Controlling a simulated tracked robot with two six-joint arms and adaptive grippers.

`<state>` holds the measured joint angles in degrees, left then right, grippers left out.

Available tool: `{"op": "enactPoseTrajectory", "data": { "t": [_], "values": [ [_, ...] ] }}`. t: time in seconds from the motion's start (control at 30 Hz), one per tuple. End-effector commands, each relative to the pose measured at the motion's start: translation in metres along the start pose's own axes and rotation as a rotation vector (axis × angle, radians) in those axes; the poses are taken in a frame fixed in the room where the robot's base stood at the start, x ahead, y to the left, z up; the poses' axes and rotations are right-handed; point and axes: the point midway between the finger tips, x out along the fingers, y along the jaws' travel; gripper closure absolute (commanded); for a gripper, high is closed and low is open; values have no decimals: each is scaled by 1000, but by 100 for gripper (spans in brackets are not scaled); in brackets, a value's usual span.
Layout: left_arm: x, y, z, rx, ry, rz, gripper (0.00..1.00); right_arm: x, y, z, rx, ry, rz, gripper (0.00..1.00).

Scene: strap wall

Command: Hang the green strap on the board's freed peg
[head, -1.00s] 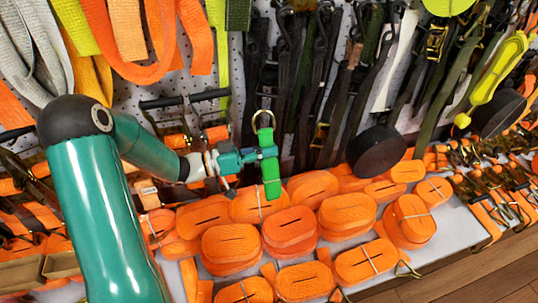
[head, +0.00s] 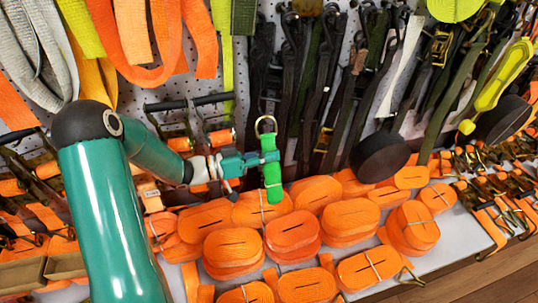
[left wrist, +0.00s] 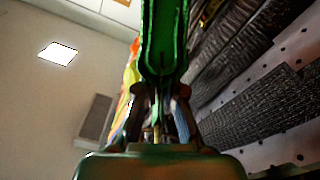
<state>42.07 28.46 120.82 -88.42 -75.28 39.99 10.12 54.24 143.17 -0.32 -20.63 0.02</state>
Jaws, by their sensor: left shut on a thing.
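The green strap (head: 272,176) hangs upright with a metal ring (head: 265,126) at its top in the head view. My left gripper (head: 258,158) is shut on the strap just below the ring. The strap hangs in front of the dark straps and above the orange rolls. In the left wrist view the green strap (left wrist: 165,45) fills the top middle, between the fingers. The pegboard (head: 190,84) stands behind, mostly covered by hanging straps. I cannot make out a freed peg. My right gripper is not in view.
Orange strap rolls (head: 232,247) cover the shelf below. Dark straps (head: 305,85) hang close behind the green one. Orange straps (head: 203,40) hang at upper left. A round black disc (head: 380,157) is at the right. Bare floor (head: 480,275) shows at lower right.

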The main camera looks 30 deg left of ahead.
Motion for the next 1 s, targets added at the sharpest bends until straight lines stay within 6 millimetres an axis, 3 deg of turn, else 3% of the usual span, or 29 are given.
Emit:
{"op": "enactPoseTrajectory", "data": {
  "t": [0.03,0.1,0.23,0.67,1.0],
  "values": [
    [0,0,0,0,1,0,100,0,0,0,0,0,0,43],
    [0,0,0,0,1,0,85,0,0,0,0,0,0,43],
    [0,0,0,0,0,0,64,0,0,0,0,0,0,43],
    [-8,-1,0,0,1,-2,64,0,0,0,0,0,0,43],
    [-69,-2,2,-3,-3,-10,64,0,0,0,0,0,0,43]
  ]
}}
